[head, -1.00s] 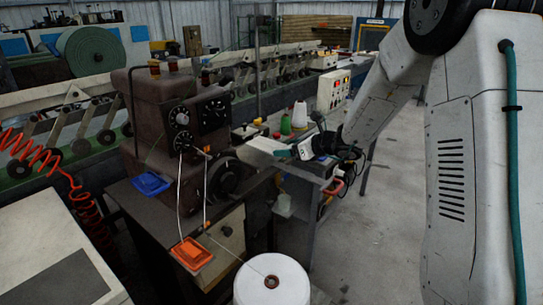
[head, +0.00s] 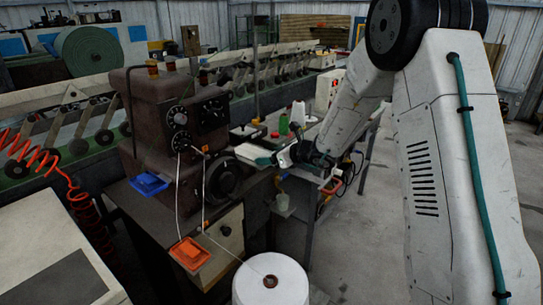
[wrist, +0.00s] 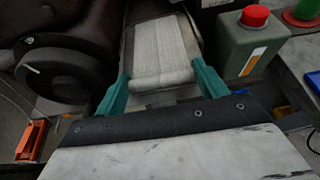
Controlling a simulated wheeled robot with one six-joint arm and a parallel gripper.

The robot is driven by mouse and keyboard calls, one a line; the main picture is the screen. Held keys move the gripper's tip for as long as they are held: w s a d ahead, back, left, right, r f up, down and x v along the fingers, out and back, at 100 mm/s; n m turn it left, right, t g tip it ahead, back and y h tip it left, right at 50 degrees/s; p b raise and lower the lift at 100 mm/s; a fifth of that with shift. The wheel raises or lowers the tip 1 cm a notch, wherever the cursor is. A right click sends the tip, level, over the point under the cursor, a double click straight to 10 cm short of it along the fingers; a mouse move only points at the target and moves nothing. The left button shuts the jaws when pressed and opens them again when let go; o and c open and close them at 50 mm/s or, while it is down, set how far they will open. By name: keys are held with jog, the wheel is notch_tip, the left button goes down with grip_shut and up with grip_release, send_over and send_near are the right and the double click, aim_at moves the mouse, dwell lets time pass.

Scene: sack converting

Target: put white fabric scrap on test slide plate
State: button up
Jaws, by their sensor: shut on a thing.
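The white fabric scrap (wrist: 160,45) is a pale, ribbed piece stretching forward from my gripper (wrist: 165,85), with a thick rolled near edge between the teal fingers. My gripper is shut on it. In the head view the scrap (head: 250,153) shows as a flat white shape just left of my gripper (head: 284,158), beside the brown machine. A grey, metal-like surface (wrist: 127,58) shows around the scrap's edges in the wrist view; it may be the test slide plate. I cannot tell whether the scrap touches it.
The brown machine (head: 165,140) with its dark handwheel (wrist: 65,68) stands close on the left. A grey-green canister with a red cap (wrist: 250,40) is close on the right. Blue (head: 149,184) and orange (head: 189,253) trays and a large white spool (head: 270,283) are nearer.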

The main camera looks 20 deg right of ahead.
jog(key=o, duration=0.7)
jog(key=shift+f, duration=0.1)
jog(key=shift+c, duration=0.2)
